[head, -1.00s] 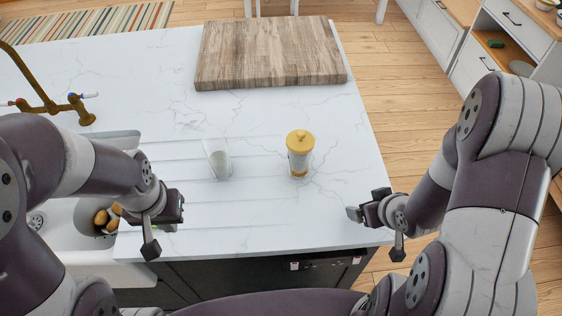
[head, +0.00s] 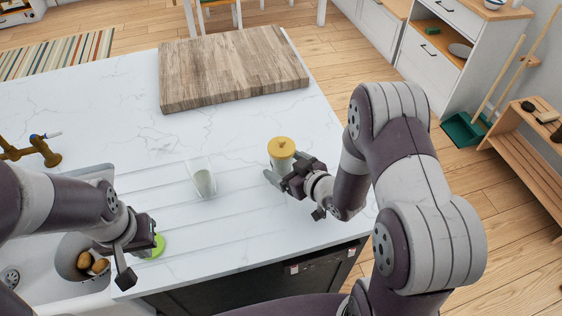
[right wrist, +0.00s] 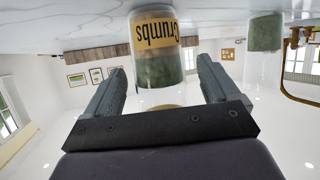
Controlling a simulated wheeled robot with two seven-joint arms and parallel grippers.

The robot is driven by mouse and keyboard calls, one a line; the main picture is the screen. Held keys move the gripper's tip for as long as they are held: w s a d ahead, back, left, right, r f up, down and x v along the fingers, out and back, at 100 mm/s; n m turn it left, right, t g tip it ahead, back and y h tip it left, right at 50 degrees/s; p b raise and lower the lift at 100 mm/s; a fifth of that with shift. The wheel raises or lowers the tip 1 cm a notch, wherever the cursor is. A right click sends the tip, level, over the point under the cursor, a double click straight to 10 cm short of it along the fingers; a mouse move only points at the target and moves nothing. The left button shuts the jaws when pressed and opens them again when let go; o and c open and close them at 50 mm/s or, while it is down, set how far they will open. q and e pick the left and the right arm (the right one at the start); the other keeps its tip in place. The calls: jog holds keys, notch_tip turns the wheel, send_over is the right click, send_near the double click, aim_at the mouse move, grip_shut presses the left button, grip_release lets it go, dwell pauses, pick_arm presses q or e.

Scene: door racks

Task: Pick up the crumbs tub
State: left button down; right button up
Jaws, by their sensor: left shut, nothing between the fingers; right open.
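The crumbs tub (head: 281,148) is a clear jar with a yellow lid, standing upright on the white worktop. In the right wrist view the picture is upside down; the tub (right wrist: 157,62) shows its "Crumbs" label and dark green contents. My right gripper (head: 279,177) is open at the tub's near right side. In the wrist view its fingers point toward the tub, one on each side of it, with gaps visible. Part of the tub's lower body is hidden by the gripper in the head view. My left gripper (head: 141,262) is shut and empty by the sink.
A clear glass (head: 203,180) stands left of the tub. A wooden board (head: 232,72) lies at the back of the worktop (head: 100,105). A green round item (head: 157,246) lies beside my left gripper. The sink (head: 85,292) holds brown items (head: 92,263). A brass tap (head: 40,150) stands at left.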

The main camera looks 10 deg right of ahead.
jog(key=shift+w+a+f, duration=0.2)
jog(key=shift+w+f, duration=0.1)
jog(key=shift+w, duration=0.35)
jog(key=shift+w+a+f, duration=0.15)
jog(key=shift+w+f, duration=0.05)
jog(key=shift+w, duration=0.2)
jog(key=shift+s+a, duration=0.1)
jog(key=c, duration=1.2)
jog(key=shift+o, duration=0.2)
jog(key=shift+r, duration=0.1)
